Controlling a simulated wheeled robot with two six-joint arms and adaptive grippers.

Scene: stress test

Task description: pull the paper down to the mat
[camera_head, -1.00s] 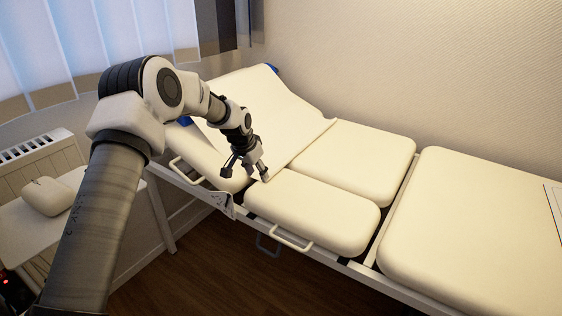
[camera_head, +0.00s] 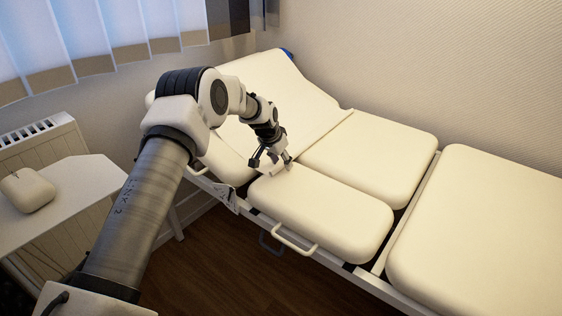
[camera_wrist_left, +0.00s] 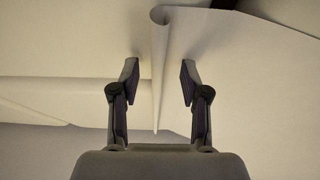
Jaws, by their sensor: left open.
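A pale sheet of paper (camera_head: 302,112) lies over the raised head section of the cream bed. Its lower edge runs slantwise across the bed, and in the wrist view this edge shows as a curled roll (camera_wrist_left: 159,45). The padded mat (camera_head: 320,212) of the bed has separate cream cushions below the paper. My left gripper (camera_head: 272,163) is low over the bed at the paper's near lower corner. In the wrist view its open fingers (camera_wrist_left: 160,78) stand on either side of the curled edge, with gaps visible. My right gripper is not in view.
A metal side handle (camera_head: 295,241) sticks out from the bed frame. A white side table (camera_head: 95,185) with a rounded cream object (camera_head: 27,190) stands at the left. The wall is behind the bed. The foot cushion (camera_head: 480,225) is clear.

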